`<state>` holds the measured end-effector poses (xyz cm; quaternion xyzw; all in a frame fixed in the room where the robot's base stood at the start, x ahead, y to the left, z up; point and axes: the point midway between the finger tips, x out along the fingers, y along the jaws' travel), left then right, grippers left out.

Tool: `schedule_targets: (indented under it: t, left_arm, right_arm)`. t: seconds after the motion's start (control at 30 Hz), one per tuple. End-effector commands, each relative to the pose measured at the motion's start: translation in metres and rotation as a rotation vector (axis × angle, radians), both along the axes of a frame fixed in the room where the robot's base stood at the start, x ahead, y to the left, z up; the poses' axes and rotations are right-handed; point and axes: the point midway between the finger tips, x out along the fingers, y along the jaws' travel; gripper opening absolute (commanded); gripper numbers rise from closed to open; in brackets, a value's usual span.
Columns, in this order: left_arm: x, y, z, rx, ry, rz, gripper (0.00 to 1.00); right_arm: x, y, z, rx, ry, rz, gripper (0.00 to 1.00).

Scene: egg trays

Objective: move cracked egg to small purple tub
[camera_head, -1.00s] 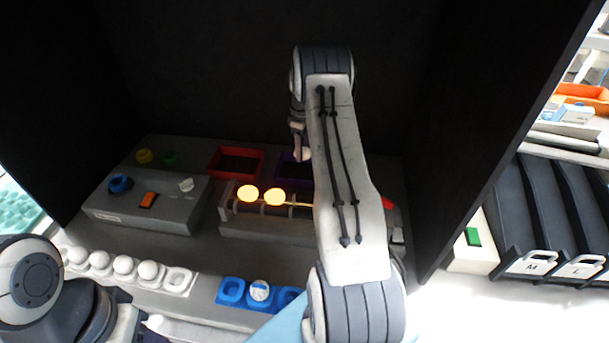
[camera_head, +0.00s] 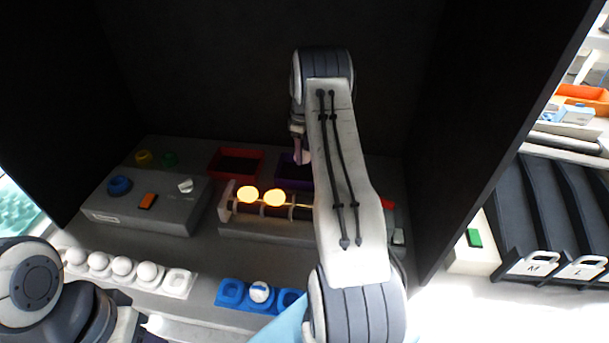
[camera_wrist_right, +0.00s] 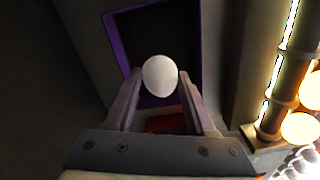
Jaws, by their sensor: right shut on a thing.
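A white egg (camera_wrist_right: 160,76) is between the fingertips of my right gripper (camera_wrist_right: 158,92) in the right wrist view, which is shut on it. No crack shows on the side in view. The small purple tub (camera_wrist_right: 117,42) lies right behind the egg in that view, its dark inside open; I cannot tell how far the egg is above it. In the head view the purple tub (camera_head: 283,172) is partly hidden by my right arm, and my right gripper (camera_head: 303,155) hangs at the tub.
A red tub (camera_head: 213,160) stands left of the purple one. Two glowing eggs (camera_head: 260,197) sit on the roller stand in front. A grey control box (camera_head: 125,213), a white egg tray (camera_head: 177,283) and a blue tray (camera_head: 231,291) are nearer. Dark walls enclose the back and sides.

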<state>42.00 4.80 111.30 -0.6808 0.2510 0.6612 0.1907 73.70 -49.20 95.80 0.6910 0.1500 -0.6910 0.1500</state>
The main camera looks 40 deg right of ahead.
Motion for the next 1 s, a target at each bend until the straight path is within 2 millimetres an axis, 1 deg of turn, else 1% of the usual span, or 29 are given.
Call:
schedule_targets:
  t: [1.0]
  left_arm:
    - [0.0, 0.0, -0.009, 0.0, 0.0, 0.0, 0.45]
  right_arm:
    - [0.0, 0.0, -0.016, 0.0, 0.0, 0.0, 0.4]
